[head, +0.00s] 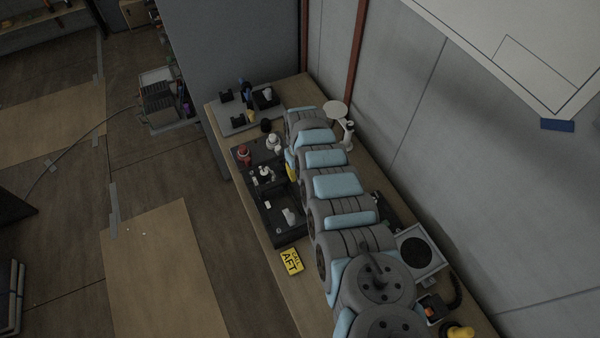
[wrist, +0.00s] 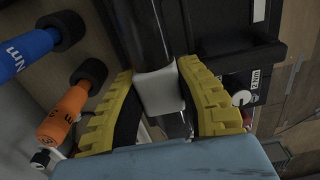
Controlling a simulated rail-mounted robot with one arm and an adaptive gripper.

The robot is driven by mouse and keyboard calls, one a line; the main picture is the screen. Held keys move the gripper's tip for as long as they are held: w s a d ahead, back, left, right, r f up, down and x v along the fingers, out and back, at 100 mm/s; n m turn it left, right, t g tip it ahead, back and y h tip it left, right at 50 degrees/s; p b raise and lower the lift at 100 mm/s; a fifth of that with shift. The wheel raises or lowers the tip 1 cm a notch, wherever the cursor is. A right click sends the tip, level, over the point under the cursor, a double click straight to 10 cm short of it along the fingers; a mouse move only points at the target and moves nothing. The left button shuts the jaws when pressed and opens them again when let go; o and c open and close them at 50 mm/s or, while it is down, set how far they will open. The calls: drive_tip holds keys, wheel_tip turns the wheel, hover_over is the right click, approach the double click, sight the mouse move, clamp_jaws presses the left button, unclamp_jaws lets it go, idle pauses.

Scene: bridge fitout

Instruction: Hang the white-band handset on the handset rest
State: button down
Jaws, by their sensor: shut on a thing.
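The white-band handset (wrist: 146,38) is a dark bar with a white band (wrist: 159,92) around it, seen in the wrist view. My gripper (wrist: 160,76) has its two yellow ribbed fingers on either side of the white band, shut on it. In the head view my arm covers the handset, and only a bit of a yellow finger (head: 291,172) shows beside the black tray. I cannot tell for sure which fixture is the handset rest.
In the wrist view a blue tool (wrist: 26,52) and an orange tool (wrist: 66,112) lie left of my gripper. The head view shows a black tray (head: 283,238) with small parts, a grey board (head: 232,127) with black holders, and a yellow AFT sign (head: 291,261). A wall borders the bench.

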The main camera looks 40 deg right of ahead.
drive_tip(key=shift+f, duration=0.1)
idle(0.6)
drive_tip(key=shift+f+b, duration=0.75)
drive_tip(key=shift+f, duration=0.1)
drive_tip(key=shift+f+b, duration=0.3)
drive_tip(key=shift+f, duration=0.05)
idle(0.4)
drive_tip(key=c, duration=0.8)
unclamp_jaws()
drive_tip(key=shift+d, duration=0.1)
drive_tip(key=shift+r, duration=0.15)
drive_tip(key=shift+r, duration=5.95)
